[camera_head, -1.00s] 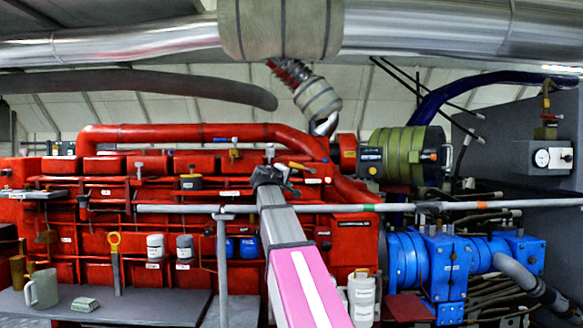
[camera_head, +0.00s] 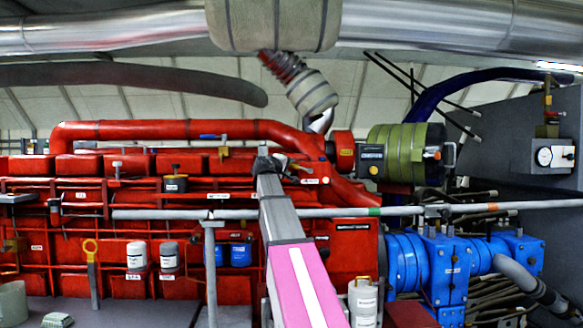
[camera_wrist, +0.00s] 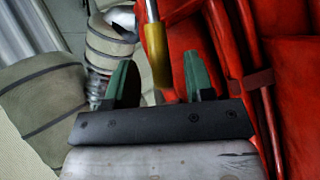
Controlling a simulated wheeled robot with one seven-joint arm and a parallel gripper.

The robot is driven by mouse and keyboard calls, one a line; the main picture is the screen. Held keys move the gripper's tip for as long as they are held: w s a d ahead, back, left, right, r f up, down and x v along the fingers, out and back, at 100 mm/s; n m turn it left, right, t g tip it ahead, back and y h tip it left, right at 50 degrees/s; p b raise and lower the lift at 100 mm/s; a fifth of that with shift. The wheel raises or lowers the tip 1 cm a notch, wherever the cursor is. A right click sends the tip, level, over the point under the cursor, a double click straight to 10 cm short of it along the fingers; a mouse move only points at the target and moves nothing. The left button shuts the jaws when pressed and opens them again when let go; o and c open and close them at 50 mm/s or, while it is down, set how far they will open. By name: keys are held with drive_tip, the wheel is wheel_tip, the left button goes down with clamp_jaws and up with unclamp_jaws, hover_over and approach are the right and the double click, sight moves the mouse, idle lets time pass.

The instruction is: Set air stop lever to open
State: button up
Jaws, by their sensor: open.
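A lever with a yellow-orange handle (camera_head: 300,168) shows on the red engine, just right of my gripper (camera_head: 268,162) in the head view. A white label (camera_head: 312,181) sits below it; its text is too small to read. In the wrist view, a yellow handle on a silver rod (camera_wrist: 157,55) lies in the picture between the two green fingertips of my gripper (camera_wrist: 160,82). The fingers are open, with a gap on each side of the handle. I cannot tell how deep the handle is between them. The lever's pivot is hidden in the wrist view.
The red engine (camera_head: 75,225) fills the left and middle. A grey horizontal rail (camera_head: 165,214) runs in front of it, under my arm. A corrugated pipe with wrapped sleeves (camera_head: 310,88) hangs above. A blue unit (camera_head: 447,265) stands right.

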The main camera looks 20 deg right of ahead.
sight(290, 165)
drive_tip(key=shift+x, duration=1.75)
clamp_jaws()
